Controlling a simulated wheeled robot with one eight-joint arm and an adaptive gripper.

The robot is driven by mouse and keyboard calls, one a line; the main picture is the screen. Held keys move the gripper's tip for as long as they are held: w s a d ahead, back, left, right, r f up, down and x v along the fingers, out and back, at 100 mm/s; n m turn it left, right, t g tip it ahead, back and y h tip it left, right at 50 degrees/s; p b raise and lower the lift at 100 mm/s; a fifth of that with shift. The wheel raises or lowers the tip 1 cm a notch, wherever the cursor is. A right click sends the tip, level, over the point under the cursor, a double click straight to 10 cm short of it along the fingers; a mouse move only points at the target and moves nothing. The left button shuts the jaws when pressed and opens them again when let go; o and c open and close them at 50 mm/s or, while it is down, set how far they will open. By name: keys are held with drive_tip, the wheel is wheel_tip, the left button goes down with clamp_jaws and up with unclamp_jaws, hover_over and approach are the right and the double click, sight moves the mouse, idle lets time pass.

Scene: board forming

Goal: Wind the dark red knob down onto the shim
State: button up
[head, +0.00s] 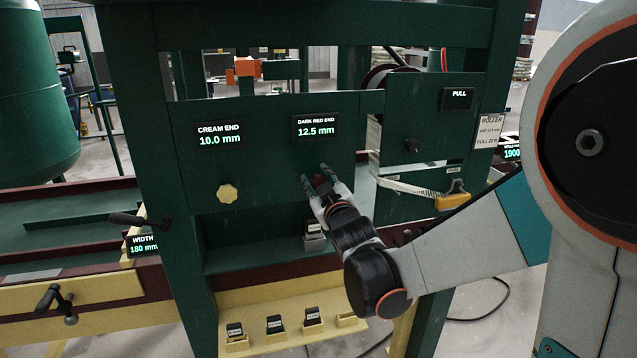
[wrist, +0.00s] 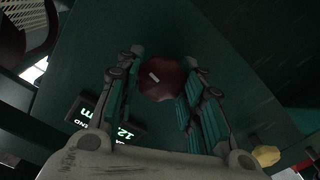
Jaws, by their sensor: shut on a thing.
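The dark red knob (head: 321,184) is on the green front panel, under a display (head: 315,127) reading "DARK RED END 12.5 mm". My gripper (head: 320,178) is at the panel with its fingers around the knob. In the wrist view the dark red knob (wrist: 163,80) sits between the two fingers of my gripper (wrist: 162,72), with a pale mark on its face. A small dark block with a white label (head: 313,227), which looks like the shim, stands on a grey block below my gripper. Its contact with anything above is hidden.
A cream knob (head: 227,193) is to the left, under a display (head: 219,136) reading "CREAM END 10.0 mm". A yellow ledge (head: 270,344) below holds several labelled dark blocks and one empty holder. A strap with a yellow end piece (head: 452,200) hangs at right.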

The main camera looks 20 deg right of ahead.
drive_tip(key=o, duration=1.1)
drive_tip(key=s, duration=1.2)
drive_tip(key=shift+s, duration=0.1)
drive_tip(key=s+f+m+g, duration=0.1)
drive_tip(key=s+f+g, duration=0.2)
drive_tip(key=s, duration=0.4)
drive_tip(key=s+f+m+g, duration=0.2)
drive_tip(key=s+f+g, duration=0.1)
drive_tip(key=s, duration=0.4)
drive_tip(key=s+f+m+g, duration=0.2)
drive_tip(key=s+f+g, duration=0.1)
drive_tip(key=s+g, duration=0.2)
drive_tip(key=shift+s+d+f, duration=0.1)
drive_tip(key=shift+s, duration=1.2)
